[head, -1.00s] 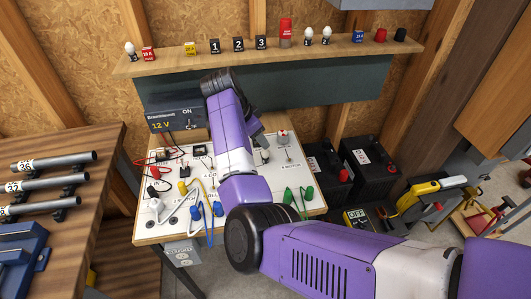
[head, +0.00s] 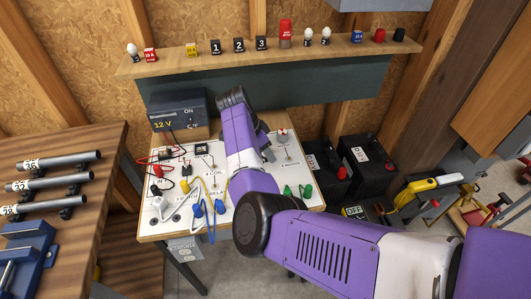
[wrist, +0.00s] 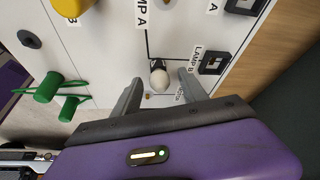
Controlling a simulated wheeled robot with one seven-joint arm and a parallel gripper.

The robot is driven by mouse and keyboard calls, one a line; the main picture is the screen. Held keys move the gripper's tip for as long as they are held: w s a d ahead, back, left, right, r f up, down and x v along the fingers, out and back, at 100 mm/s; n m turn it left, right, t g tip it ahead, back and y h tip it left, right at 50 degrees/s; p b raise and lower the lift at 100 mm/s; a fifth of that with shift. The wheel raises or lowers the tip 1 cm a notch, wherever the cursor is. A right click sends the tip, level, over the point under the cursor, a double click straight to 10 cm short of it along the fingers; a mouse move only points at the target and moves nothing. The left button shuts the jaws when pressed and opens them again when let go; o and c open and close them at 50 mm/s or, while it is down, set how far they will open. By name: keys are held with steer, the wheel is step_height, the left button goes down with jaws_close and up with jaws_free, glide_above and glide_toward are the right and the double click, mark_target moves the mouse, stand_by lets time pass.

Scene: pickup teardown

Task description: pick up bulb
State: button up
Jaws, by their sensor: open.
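A white round bulb (wrist: 159,78) is in the wrist view, on the white board (wrist: 110,40) beside the "LAMP B" label. My gripper (wrist: 158,80) is open, with one finger on each side of the bulb; whether either finger touches it I cannot tell. In the head view my arm hides the gripper's fingertips over the board (head: 160,222). More white bulbs stand on the wooden shelf: one at the left end (head: 132,51) and two right of the red canister, a first (head: 308,37) and a second (head: 325,36).
The shelf (head: 215,57) also carries small labelled boxes and a red canister (head: 285,33). A 12 V power unit (head: 180,115) stands behind the board. Green clips (wrist: 48,87) and a yellow plug (wrist: 68,5) lie on the board. Dark batteries (head: 366,162) stand to the right.

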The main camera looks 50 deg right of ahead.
jaws_close()
steer(key=shift+r, duration=0.15)
